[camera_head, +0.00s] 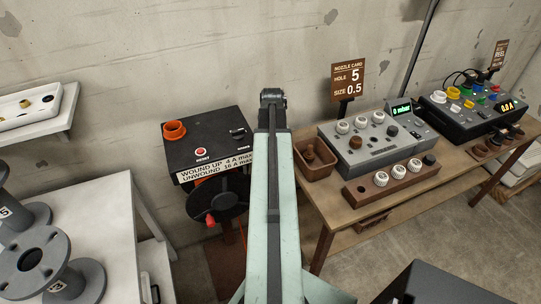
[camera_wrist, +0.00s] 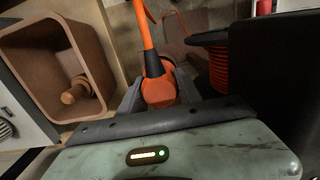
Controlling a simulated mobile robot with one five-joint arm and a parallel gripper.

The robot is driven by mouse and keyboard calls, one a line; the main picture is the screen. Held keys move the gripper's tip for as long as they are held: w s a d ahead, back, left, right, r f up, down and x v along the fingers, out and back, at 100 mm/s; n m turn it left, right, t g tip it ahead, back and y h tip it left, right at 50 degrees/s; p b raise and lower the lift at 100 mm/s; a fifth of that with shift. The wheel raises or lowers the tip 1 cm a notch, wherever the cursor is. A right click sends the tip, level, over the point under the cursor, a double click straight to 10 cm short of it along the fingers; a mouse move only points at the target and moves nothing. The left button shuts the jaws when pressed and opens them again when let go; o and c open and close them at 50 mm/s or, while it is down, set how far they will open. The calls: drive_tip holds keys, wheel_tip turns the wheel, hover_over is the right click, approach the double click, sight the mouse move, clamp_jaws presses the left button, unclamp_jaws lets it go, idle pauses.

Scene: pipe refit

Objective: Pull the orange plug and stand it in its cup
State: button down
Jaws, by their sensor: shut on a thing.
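The orange plug (camera_wrist: 158,93) shows in the wrist view, with an orange cable (camera_wrist: 141,22) running up from its dark collar. My gripper (camera_wrist: 156,99) is shut on the plug, with a grey finger on each side. In the head view my arm hides the plug and the fingers. I cannot tell whether the plug's pins touch anything. An orange round cup (camera_head: 174,130) stands on the back left corner of the black box (camera_head: 209,152). No plug shows in that cup.
Below the box hangs a dark reel with a red knob (camera_head: 210,220); its wound orange cable (camera_wrist: 214,68) shows in the wrist view. Right of my arm, a brown bin (camera_head: 314,170) and consoles (camera_head: 376,143) stand on a wooden bench. A white table (camera_head: 125,220) with grey spools stands left.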

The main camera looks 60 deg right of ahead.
drive_tip(key=shift+f+b, duration=0.5)
drive_tip(key=shift+f, duration=0.05)
idle(0.4)
drive_tip(key=c, duration=0.7)
unclamp_jaws()
drive_tip(key=shift+c, duration=0.2)
drive_tip(key=o, duration=0.4)
drive_tip(key=shift+r, duration=0.1)
wheel_tip(320, 180, up, 8)
drive_tip(key=p, duration=0.7)
drive_tip(key=shift+f+p, duration=0.25)
drive_tip(key=shift+p, duration=0.1)
